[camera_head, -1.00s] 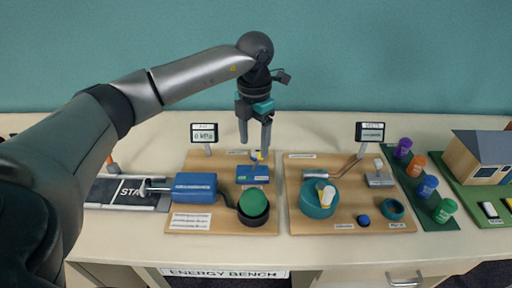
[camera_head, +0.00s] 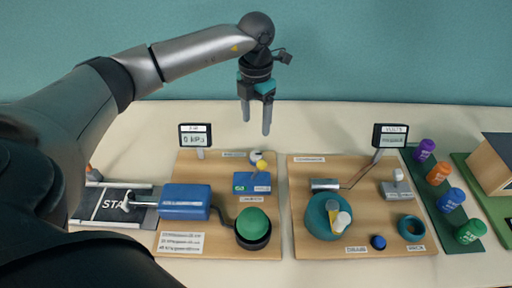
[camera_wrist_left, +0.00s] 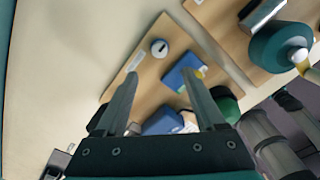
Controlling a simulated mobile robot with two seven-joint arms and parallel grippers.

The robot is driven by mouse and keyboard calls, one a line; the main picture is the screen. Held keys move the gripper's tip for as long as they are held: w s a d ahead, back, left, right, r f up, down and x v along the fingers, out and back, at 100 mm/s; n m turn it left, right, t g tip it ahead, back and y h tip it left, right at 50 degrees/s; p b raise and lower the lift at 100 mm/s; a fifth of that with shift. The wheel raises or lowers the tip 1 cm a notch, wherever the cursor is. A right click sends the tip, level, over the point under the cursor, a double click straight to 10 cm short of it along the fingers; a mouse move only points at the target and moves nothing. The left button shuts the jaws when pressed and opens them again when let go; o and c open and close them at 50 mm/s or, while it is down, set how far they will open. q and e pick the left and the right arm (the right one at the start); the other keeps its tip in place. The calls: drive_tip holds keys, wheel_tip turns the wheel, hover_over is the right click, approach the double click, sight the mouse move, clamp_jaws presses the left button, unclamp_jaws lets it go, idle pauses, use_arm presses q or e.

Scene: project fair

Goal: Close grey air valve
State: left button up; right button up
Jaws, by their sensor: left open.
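The grey air valve (camera_head: 256,156) is a small round grey knob at the back of the left wooden board (camera_head: 222,167). It also shows in the left wrist view (camera_wrist_left: 159,47), a round pale knob with a dark mark. A blue block (camera_head: 250,183) with a yellow-tipped part (camera_head: 262,165) sits just in front of it. My left gripper (camera_head: 256,126) is open and empty, fingers pointing down, apart from the valve and behind it in the head picture. In the left wrist view my left gripper (camera_wrist_left: 161,74) has its fingers wide apart. My right gripper is not in view.
A display (camera_head: 195,137) reading 0 kPa stands left of the valve. A blue pump (camera_head: 185,201) and green-topped dark cylinder (camera_head: 253,227) are in front. The right board (camera_head: 295,235) holds a teal drum (camera_head: 320,216). The table behind the boards is clear.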

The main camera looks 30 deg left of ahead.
sight(256, 154)
use_arm(q)
wheel_tip(256, 154, down, 12)
drive_tip(key=shift+r+b, duration=0.1)
drive_tip(key=shift+b, duration=0.3)
drive_tip(key=shift+c, duration=0.2)
clamp_jaws()
idle(0.3)
